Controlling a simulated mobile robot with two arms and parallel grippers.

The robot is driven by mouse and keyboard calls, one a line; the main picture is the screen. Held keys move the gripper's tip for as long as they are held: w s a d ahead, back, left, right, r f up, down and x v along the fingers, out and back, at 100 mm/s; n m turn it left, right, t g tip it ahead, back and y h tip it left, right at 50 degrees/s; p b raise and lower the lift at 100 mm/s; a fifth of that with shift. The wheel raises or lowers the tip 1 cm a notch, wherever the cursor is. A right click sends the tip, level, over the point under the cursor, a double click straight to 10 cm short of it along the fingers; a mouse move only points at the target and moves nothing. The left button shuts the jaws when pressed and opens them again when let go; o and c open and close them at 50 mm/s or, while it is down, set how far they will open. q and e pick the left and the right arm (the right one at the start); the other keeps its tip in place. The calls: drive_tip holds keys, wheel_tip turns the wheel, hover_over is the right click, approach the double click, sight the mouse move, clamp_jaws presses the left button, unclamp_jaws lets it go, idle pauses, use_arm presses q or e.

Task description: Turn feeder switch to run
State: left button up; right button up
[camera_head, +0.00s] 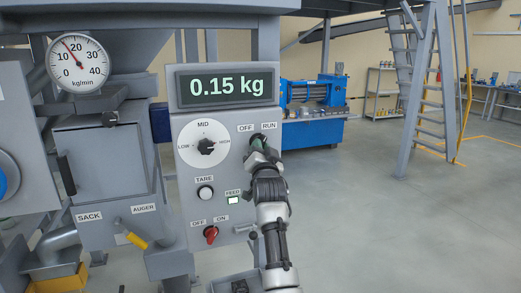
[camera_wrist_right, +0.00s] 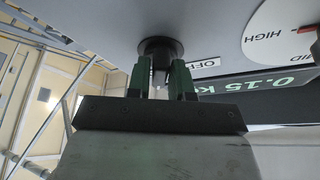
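The feeder switch is on the grey control panel (camera_head: 217,165), under the OFF (camera_head: 246,128) and RUN (camera_head: 269,126) labels. My right gripper (camera_head: 257,143) covers it in the head view, so which label it points to cannot be read there. In the right wrist view the switch (camera_wrist_right: 160,48) is a round black knob with a short lever. The green fingertips of my right gripper (camera_wrist_right: 160,82) stand on both sides of the lever, close against it. The OFF label shows just right of the knob there. My left gripper is not in view.
The panel also has a LOW-MID-HIGH dial (camera_head: 206,147), a TARE button (camera_head: 205,193), a lit FEED lamp (camera_head: 233,200) and a red OFF/ON switch (camera_head: 211,233). The display (camera_head: 227,87) reads 0.15 kg. The gauge (camera_head: 77,62) needle is between 10 and 20. Open floor lies right.

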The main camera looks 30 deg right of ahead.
drive_tip(key=o, duration=0.3)
drive_tip(key=b+v, duration=0.2)
drive_tip(key=v, duration=0.8)
drive_tip(key=shift+s+a+f+b, duration=0.1)
drive_tip(key=shift+s+a+b, duration=0.1)
drive_tip(key=shift+s+b, duration=0.15)
